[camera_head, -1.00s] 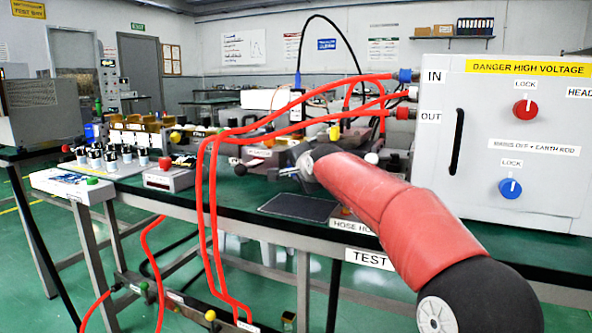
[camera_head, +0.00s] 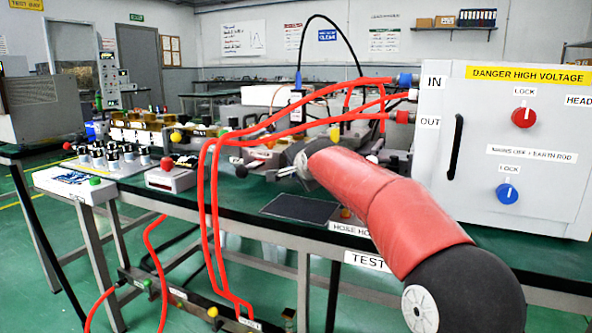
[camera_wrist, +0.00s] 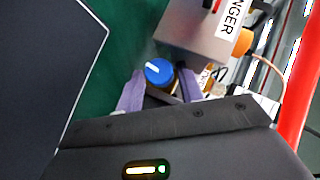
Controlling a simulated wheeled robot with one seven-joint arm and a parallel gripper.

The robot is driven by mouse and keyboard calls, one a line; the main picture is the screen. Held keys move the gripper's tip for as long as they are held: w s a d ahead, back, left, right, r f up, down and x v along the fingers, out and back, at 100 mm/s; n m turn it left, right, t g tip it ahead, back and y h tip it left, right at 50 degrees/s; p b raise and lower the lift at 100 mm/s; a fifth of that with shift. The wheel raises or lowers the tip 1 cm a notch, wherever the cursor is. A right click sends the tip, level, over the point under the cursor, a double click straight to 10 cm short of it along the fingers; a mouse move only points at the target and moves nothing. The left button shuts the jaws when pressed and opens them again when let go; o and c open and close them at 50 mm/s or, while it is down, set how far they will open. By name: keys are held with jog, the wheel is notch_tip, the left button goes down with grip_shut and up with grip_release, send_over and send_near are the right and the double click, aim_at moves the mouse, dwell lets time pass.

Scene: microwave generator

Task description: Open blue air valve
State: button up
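In the head view my red arm hides most of the gripper and I cannot make out this knob. Another blue knob (camera_head: 507,192), marked LOCK, is on the white cabinet.
The white high-voltage cabinet (camera_head: 475,215) stands right of my arm. Red hoses (camera_head: 300,130) run from it across the bench and down the front. A dark flat panel (camera_head: 300,208) lies near the bench's front edge. A red hose also passes at right in the wrist view (camera_wrist: 298,95).

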jog(key=shift+s, duration=0.1)
jog(key=b+v, duration=0.1)
jog(key=v, duration=0.6)
jog(key=shift+s+d+r, duration=0.1)
jog(key=shift+s+r, duration=0.05)
jog(key=shift+s, duration=0.1)
jog(key=shift+d, duration=0.1)
